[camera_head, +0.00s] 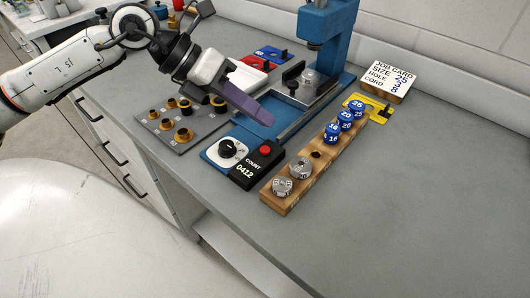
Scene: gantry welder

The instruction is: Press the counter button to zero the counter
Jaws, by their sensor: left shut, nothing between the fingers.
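The counter (245,172) is a black box labelled COUNT at the front end of the blue welder base, and its display reads 0412. Its red button (265,150) sits on top near the back right. My left gripper (262,116) comes in from the upper left, shut and empty. Its purple fingers point down and right, with the tips appearing a little behind the button in the picture and apart from it. The button is in full view. My right gripper is not in view.
A dial (227,149) on a white plate adjoins the counter. A wooden block (295,196) with blue-capped and metal pieces stands to the right. A grey tray (205,130) of brass rings is on the left. The blue welder column (335,28) rises behind. The bench's right side is clear.

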